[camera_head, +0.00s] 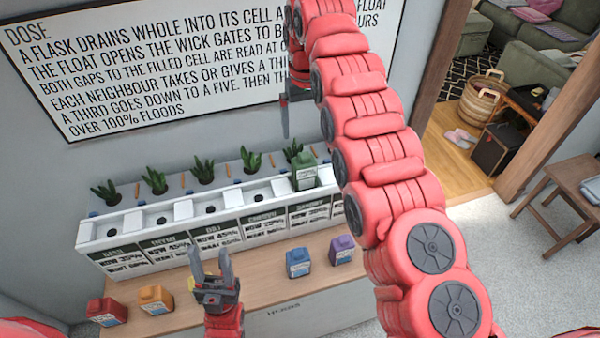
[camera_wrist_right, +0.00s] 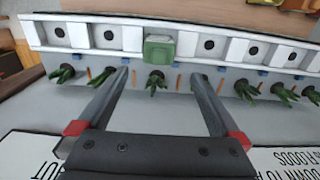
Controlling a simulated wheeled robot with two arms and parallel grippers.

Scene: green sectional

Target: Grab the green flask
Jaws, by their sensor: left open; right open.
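The green flask (camera_head: 305,172) sits in one of the cells of the white planter (camera_head: 150,220), toward its right end, partly behind my right arm in the head view. In the right wrist view the green flask (camera_wrist_right: 159,47) stands in a cell, just beyond and between the fingertips. My right gripper (camera_wrist_right: 160,75) is open and empty, its two fingers spread on either side of a plant. In the head view my right gripper (camera_head: 290,110) is partly hidden by its arm. My left gripper (camera_head: 210,262) is open and empty, above the counter in front of the planter.
A red flask (camera_head: 107,311) and an orange flask (camera_head: 155,299) stand on the counter at left. A blue flask (camera_head: 298,262) and a purple flask (camera_head: 341,249) stand right of my left gripper. Several plants line the planter's back. A text sign (camera_head: 200,60) hangs behind.

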